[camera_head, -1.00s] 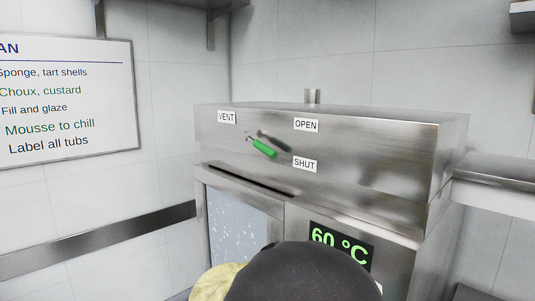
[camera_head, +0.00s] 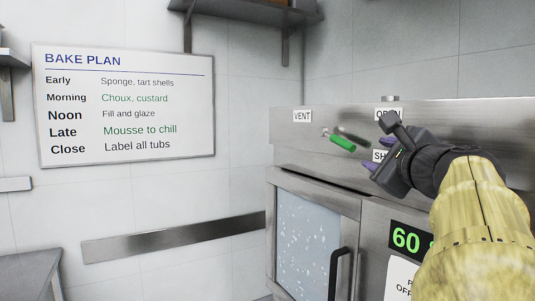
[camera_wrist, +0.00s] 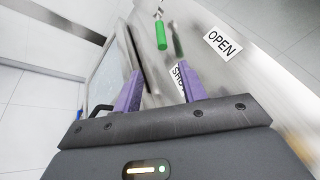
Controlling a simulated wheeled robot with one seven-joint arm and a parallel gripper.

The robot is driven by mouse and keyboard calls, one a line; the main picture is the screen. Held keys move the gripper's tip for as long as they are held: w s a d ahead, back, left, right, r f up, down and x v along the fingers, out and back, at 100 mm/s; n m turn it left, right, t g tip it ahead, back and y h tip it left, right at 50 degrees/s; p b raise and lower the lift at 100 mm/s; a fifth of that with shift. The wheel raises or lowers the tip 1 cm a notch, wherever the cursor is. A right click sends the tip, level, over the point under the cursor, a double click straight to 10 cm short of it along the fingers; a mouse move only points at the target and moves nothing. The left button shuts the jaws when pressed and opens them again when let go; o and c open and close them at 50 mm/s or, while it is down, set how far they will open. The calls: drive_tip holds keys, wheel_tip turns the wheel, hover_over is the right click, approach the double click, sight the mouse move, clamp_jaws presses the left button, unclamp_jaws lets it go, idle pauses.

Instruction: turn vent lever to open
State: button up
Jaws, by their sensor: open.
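The vent lever (camera_head: 342,143) has a green grip and sticks out of the steel panel below the VENT label (camera_head: 302,116). Its grip slants down and to the right, toward the SHUT label (camera_head: 379,155), which my gripper partly covers. The OPEN label (camera_head: 387,113) is above, also partly covered. My gripper (camera_head: 376,150) is open and empty, to the right of the lever and apart from it. In the wrist view the green grip (camera_wrist: 161,34) shows ahead of and between the purple fingers (camera_wrist: 160,92), with the OPEN label (camera_wrist: 222,43) to its right.
Below the panel is a glass door (camera_head: 313,235) with a black handle (camera_head: 338,273). A 60-degree display (camera_head: 405,240) is to its right. A whiteboard (camera_head: 125,105) hangs on the left wall, and a shelf (camera_head: 245,10) is above. The space before the lever looks clear.

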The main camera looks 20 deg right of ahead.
sight(348, 145)
drive_tip(key=shift+w, duration=0.15)
drive_tip(key=p+x, duration=0.4)
drive_tip(key=x, duration=1.3)
drive_tip(key=shift+d, duration=0.25)
drive_tip(key=shift+r, duration=0.1)
clamp_jaws()
